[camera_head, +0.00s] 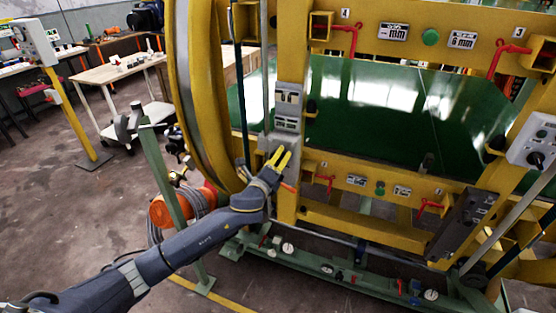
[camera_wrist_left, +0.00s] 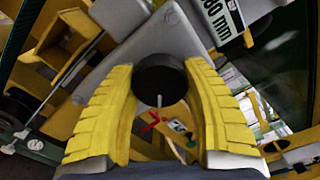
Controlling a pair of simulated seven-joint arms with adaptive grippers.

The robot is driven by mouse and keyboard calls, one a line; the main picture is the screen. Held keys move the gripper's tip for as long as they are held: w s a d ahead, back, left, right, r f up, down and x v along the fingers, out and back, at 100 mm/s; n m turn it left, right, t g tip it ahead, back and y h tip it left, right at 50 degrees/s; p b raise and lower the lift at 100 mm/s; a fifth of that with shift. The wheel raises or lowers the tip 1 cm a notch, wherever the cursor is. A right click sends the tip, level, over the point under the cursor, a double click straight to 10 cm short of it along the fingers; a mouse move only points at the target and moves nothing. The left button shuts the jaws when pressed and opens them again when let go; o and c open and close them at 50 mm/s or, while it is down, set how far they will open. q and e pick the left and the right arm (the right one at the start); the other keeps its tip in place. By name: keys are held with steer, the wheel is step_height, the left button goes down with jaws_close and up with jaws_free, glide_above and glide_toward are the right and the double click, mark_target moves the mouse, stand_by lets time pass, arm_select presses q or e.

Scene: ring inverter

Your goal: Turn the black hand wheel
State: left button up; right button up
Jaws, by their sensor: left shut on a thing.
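The black hand wheel (camera_wrist_left: 159,73) is a short, dark round knob on a grey housing, seen in the left wrist view. My left gripper (camera_wrist_left: 158,84) has its two yellow ridged fingers on either side of the wheel, shut on it near the fingertips. In the head view my left gripper (camera_head: 279,158) reaches in from the lower left to the grey housing (camera_head: 287,145) on a yellow upright. The wheel itself cannot be made out in the head view. My right gripper is not in view.
The yellow ring frame (camera_head: 192,95) stands close to the left of my gripper. A red handle (camera_head: 325,183) and yellow rails sit to the right. Below is a green base (camera_head: 340,275) with gauges. Open floor (camera_head: 60,215) lies to the left.

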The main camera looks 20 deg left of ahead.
arm_select(q)
steer(key=m, duration=0.4)
steer(key=shift+m, duration=0.4)
steer(key=m, duration=0.5)
steer(key=shift+r, duration=0.1)
steer(key=m, duration=0.5)
steer(key=shift+m, duration=2.4)
steer(key=o, duration=1.3)
steer(key=s, duration=0.8)
steer(key=s+a, duration=0.1)
steer(key=s, duration=0.3)
